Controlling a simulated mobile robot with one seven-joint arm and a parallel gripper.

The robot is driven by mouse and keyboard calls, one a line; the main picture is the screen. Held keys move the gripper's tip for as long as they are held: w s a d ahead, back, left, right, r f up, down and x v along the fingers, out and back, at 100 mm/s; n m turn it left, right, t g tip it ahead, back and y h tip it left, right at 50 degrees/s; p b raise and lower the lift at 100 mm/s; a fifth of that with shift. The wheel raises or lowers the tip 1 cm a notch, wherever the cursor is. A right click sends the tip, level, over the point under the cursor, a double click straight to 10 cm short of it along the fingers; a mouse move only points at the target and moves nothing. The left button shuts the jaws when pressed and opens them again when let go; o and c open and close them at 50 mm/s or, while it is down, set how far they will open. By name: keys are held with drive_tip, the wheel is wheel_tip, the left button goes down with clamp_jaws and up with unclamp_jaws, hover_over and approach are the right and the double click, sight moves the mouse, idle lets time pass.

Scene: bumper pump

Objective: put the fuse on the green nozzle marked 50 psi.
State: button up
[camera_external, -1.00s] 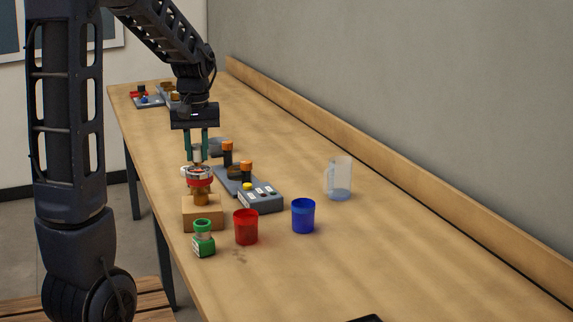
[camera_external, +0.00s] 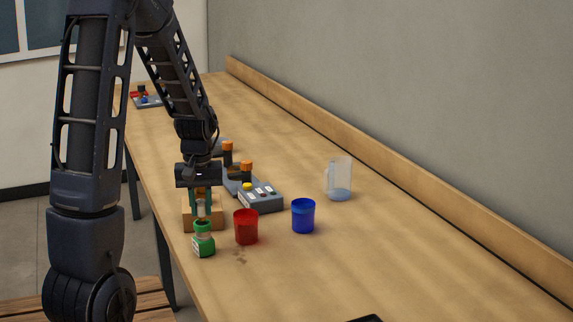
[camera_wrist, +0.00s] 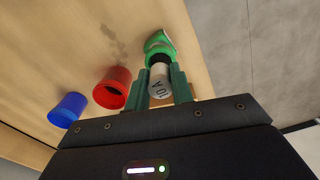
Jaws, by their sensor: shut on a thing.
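The fuse is a small pale grey cylinder with "10 A" lettering (camera_wrist: 160,85) and a dark far end. My gripper (camera_external: 203,208) is shut on it, with one teal finger on each side; the fingers also show in the wrist view (camera_wrist: 169,88). The green nozzle (camera_external: 204,244) stands near the table's left edge with a pale label too small to read. The fuse is held just above it in the external view. In the wrist view the fuse's dark end overlaps the green nozzle (camera_wrist: 155,40); I cannot tell whether they touch.
A red cup (camera_external: 246,228) stands close right of the nozzle, and a blue cup (camera_external: 303,217) farther right. A wooden block (camera_external: 188,217) is behind my gripper. A grey box with buttons (camera_external: 262,201) and a clear jug (camera_external: 339,180) stand farther back. The table's right front is mostly clear.

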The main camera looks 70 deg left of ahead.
sight(198, 203)
drive_tip(key=shift+f, duration=0.2)
drive_tip(key=shift+f, duration=0.15)
drive_tip(key=o, duration=1)
wheel_tip(198, 203, up, 12)
drive_tip(key=w+d+r+m+t, duration=0.1)
drive_tip(key=w+d+r+m, duration=0.15)
drive_tip(key=d, duration=0.25)
drive_tip(key=w+d+r+m, duration=0.1)
drive_tip(key=d+r, duration=0.2)
drive_tip(key=d, duration=0.3)
drive_tip(key=s+d+r+m+t, duration=0.1)
drive_tip(key=s+d+r+m, duration=0.1)
drive_tip(key=d, duration=0.7)
drive_tip(key=s+d+r+m+t, duration=0.1)
drive_tip(key=s+d+m, duration=0.3)
drive_tip(key=d, duration=0.5)
drive_tip(key=s+d+r+m+t, duration=0.1)
drive_tip(key=s+d+r+m, duration=0.2)
drive_tip(key=d, duration=0.6)
drive_tip(key=shift+s+d+m+t, duration=0.1)
drive_tip(key=shift+s+m+t, duration=0.05)
drive_tip(key=shift+m, duration=0.5)
drive_tip(key=shift+s+d+m+t, duration=0.1)
drive_tip(key=shift+s+m+t, duration=0.05)
drive_tip(key=shift+m, duration=0.45)
